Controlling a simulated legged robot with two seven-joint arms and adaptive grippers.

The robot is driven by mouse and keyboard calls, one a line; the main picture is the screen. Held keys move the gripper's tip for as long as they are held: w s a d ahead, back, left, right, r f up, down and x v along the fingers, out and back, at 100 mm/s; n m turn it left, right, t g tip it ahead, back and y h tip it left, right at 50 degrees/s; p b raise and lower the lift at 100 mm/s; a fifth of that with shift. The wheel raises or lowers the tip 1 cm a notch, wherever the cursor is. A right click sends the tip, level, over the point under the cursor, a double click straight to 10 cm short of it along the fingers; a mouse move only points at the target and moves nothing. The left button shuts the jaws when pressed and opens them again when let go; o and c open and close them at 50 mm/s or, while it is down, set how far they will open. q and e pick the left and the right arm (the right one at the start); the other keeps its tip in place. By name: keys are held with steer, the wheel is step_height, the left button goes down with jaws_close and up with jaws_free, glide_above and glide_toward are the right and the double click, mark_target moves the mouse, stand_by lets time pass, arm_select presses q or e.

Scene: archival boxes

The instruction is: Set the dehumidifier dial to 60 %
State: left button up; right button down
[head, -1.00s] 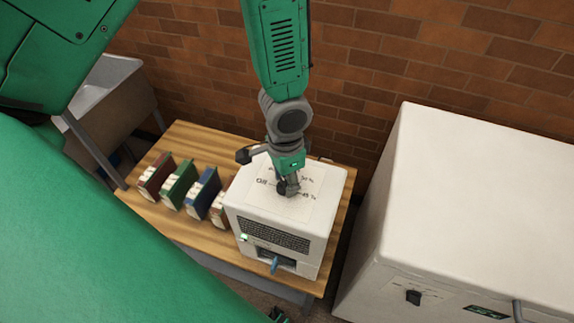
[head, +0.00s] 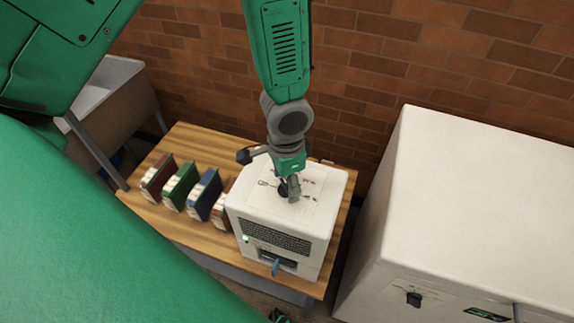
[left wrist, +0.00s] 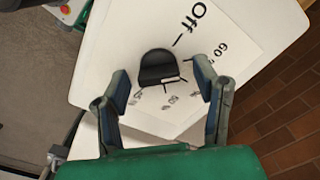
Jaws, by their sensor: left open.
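The white dehumidifier (head: 290,222) stands on the wooden table with a label sheet on its top. I cannot tell for sure which mark the dial points to. My left gripper (head: 290,189) is above the dehumidifier's top. In the left wrist view its fingers (left wrist: 161,76) are open, one each side of the dial, with gaps showing. My right gripper is not in view.
Several bound books (head: 180,186) stand in a row on the table (head: 168,222), left of the dehumidifier. A blue tab (head: 276,267) sticks out of its front. A large white cabinet (head: 475,210) stands at the right. A brick wall (head: 430,60) is close behind.

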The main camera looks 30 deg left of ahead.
mark_target(286, 184)
arm_select(q)
step_height(286, 184, up, 12)
stand_by(0.4)
steer(key=shift+f, duration=0.1)
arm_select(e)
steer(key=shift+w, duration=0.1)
arm_select(q)
steer(key=shift+s, duration=0.1)
